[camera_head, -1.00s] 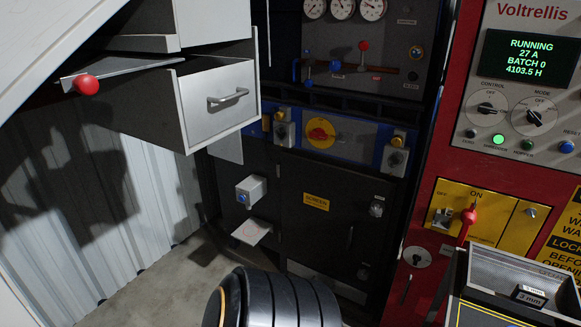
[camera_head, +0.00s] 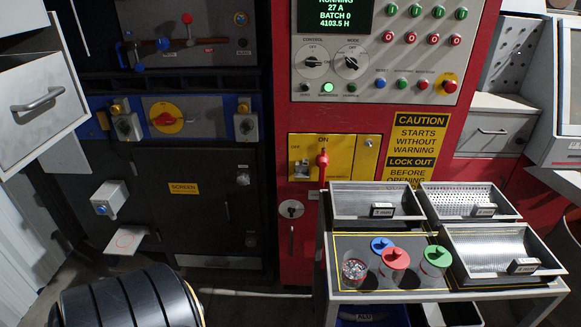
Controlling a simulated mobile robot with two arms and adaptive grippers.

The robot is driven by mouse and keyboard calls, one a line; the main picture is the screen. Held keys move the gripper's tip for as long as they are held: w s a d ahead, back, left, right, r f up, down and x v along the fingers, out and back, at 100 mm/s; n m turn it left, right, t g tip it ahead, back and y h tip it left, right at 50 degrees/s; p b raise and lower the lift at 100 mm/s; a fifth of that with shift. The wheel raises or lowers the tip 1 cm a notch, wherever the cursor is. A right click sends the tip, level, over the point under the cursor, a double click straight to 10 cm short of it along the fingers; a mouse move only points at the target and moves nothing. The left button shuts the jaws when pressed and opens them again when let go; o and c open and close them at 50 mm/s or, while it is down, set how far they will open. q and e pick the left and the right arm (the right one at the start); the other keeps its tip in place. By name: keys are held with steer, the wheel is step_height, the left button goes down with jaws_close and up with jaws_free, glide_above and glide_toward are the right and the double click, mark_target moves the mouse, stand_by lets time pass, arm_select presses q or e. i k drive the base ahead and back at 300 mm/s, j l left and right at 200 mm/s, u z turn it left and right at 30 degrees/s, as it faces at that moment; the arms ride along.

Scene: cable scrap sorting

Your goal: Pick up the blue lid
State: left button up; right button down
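The blue lid (camera_head: 381,243) is a small round lid with a raised knob. It lies at the back of a dark, yellow-edged panel (camera_head: 345,243) on the cart, behind and slightly left of the red lid (camera_head: 396,259). I cannot tell what is under the blue lid. The red lid and the green lid (camera_head: 437,256) sit on clear jars. An open clear jar (camera_head: 354,269) with grey scrap stands at the left, and no lid shows on it. Neither of my grippers shows.
A red control cabinet (camera_head: 300,222) rises behind the cart (camera_head: 323,270). A blue bin (camera_head: 372,318) is below.

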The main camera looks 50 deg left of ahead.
mark_target(379, 245)
steer(key=u, duration=1.05)
